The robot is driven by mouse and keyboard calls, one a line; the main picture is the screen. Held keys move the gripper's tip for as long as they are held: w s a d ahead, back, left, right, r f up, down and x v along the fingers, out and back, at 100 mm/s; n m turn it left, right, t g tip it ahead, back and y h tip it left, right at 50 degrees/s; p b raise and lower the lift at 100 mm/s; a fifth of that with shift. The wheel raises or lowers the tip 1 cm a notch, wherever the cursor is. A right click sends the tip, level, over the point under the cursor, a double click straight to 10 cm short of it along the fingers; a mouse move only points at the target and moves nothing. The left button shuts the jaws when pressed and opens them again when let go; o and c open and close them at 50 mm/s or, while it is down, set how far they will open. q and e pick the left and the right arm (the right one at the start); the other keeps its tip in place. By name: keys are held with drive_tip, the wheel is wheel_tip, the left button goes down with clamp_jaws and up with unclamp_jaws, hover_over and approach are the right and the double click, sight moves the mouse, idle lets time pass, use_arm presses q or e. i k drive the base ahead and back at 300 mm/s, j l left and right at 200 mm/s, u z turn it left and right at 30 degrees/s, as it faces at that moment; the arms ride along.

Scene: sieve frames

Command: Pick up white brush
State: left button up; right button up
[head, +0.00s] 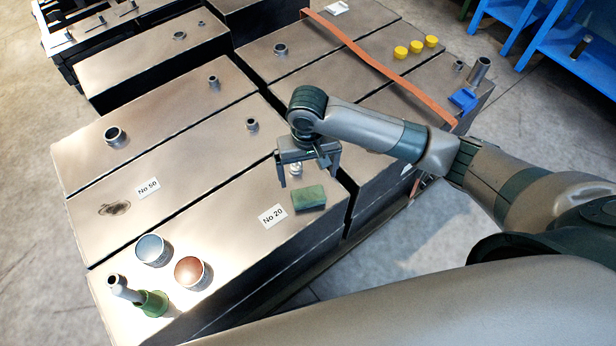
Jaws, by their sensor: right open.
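My right gripper (309,178) is open, pointing down over the front metal box marked No 20 (235,225). A small pale, shiny thing (296,169) shows between its fingers; it is too small to tell what it is or whether the fingers touch it. A green block (308,199) lies on the box just below the gripper in the picture. A small white object (337,7) lies on a far box at the top; it may be the white brush, but its shape is unclear. My left gripper is not in view.
An orange strap (380,68) crosses the back boxes, near several yellow caps (416,47). Short pipe stubs (115,136) rise from the boxes.

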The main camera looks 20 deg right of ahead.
sight(118, 291)
drive_tip(key=u, duration=1.5)
